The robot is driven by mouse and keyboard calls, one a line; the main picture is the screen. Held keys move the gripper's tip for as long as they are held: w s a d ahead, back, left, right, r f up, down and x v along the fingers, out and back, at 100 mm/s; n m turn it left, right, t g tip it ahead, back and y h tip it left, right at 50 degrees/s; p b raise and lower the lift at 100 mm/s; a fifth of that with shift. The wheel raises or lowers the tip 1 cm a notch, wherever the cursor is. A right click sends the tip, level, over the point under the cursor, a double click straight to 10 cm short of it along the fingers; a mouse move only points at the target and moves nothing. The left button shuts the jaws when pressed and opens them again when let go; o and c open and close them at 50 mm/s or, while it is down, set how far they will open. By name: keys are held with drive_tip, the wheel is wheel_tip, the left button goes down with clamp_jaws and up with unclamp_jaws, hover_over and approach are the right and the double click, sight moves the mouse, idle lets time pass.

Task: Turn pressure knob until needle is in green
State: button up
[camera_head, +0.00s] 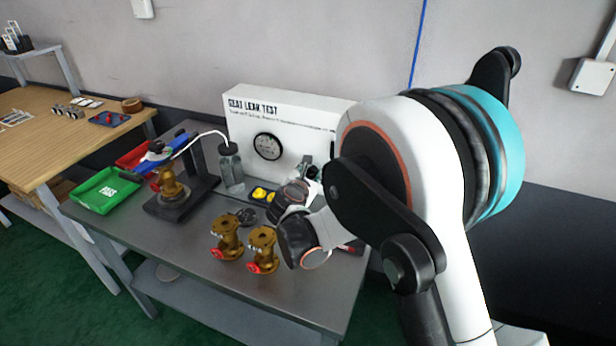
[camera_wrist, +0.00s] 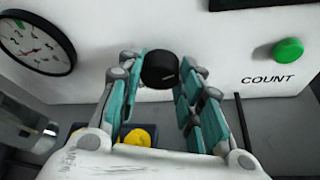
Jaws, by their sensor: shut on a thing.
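The black pressure knob (camera_wrist: 160,69) sits on the white panel, between the fingers of my gripper (camera_wrist: 158,78) in the wrist view. The gripper is shut on the knob, one teal-padded finger on each side. A pale mark shows on the knob's face. The round pressure gauge (camera_wrist: 36,42) is left of the knob; it also shows in the head view (camera_head: 267,146). In the head view my gripper (camera_head: 308,170) is at the panel, partly hidden by my arm, and the knob is hidden.
The white leak test box (camera_head: 240,112) stands at the back of the grey table (camera_head: 200,262). A green button (camera_wrist: 288,51) is right of the knob. Yellow knobs (camera_wrist: 138,137) are below. Two brass valves (camera_head: 228,238) (camera_head: 262,250) stand in front, near my arm. A bottle (camera_head: 232,170) stands left.

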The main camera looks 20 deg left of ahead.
drive_tip(key=m+y, duration=0.1)
drive_tip(key=m, duration=0.1)
drive_tip(key=m+t+y+b, duration=0.1)
drive_tip(key=m, duration=0.1)
drive_tip(key=shift+d+f+m+y, duration=0.2)
drive_tip(key=shift+m+y, duration=0.1)
idle(0.5)
drive_tip(key=o, duration=1.1)
drive_tip(key=shift+c, duration=0.2)
drive_tip(key=v, duration=1.2)
drive_tip(key=shift+f, duration=0.1)
